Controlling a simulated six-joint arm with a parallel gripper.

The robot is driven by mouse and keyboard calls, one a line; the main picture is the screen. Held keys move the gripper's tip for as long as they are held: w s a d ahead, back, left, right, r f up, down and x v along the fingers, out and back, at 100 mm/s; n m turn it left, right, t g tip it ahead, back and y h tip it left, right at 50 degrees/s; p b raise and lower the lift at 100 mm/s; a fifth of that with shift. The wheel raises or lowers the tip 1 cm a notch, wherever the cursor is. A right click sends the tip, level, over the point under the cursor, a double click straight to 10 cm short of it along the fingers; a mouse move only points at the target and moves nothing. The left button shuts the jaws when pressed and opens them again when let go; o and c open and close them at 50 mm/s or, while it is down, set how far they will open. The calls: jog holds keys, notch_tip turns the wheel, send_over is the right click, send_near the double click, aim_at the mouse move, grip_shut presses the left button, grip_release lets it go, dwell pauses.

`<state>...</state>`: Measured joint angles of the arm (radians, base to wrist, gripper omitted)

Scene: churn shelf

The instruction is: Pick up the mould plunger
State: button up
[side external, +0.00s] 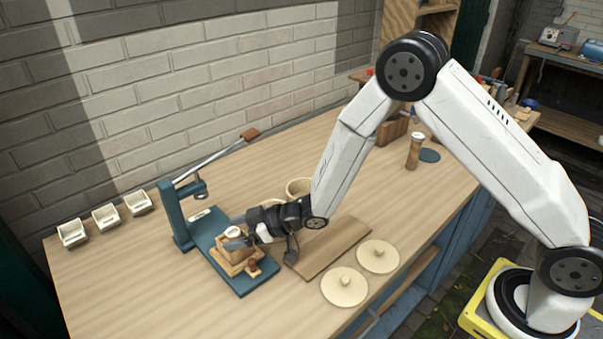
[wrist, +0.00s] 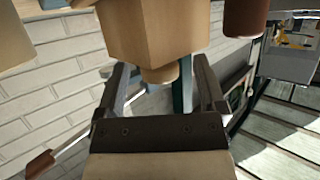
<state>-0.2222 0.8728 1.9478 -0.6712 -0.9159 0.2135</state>
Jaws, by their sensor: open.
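A light wooden block assembly (side external: 236,254) sits on the base of a teal lever press, with a pale round top (side external: 233,231). I cannot tell clearly which part is the mould plunger. My gripper (side external: 238,242) is low beside it, partly covering it. In the wrist view, my gripper (wrist: 160,80) is open, with a finger on each side of a short round wooden peg (wrist: 161,74) below a square wooden block (wrist: 140,30). Gaps show between fingers and peg. A brown knob (side external: 252,266) is at the assembly's front; a brown cylinder (wrist: 245,15) shows upper right in the wrist view.
The teal press (side external: 180,215) has its lever (side external: 215,155) raised behind my gripper. A wooden board (side external: 328,248) and two round lids (side external: 345,286) (side external: 378,256) lie to the right. Bowls (side external: 298,187) stand behind my gripper. Small white trays (side external: 72,233) line the wall side.

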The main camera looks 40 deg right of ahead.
dwell(0.5)
grip_shut()
jog(key=shift+r, duration=0.1)
jog(key=shift+r, duration=0.65)
jog(key=s+d+r, duration=0.4)
jog(key=s+r, duration=0.7)
jog(key=s, duration=0.2)
jog(key=shift+s+d+r, duration=0.15)
jog(key=shift+d+r, duration=0.05)
jog(key=shift+r, duration=0.05)
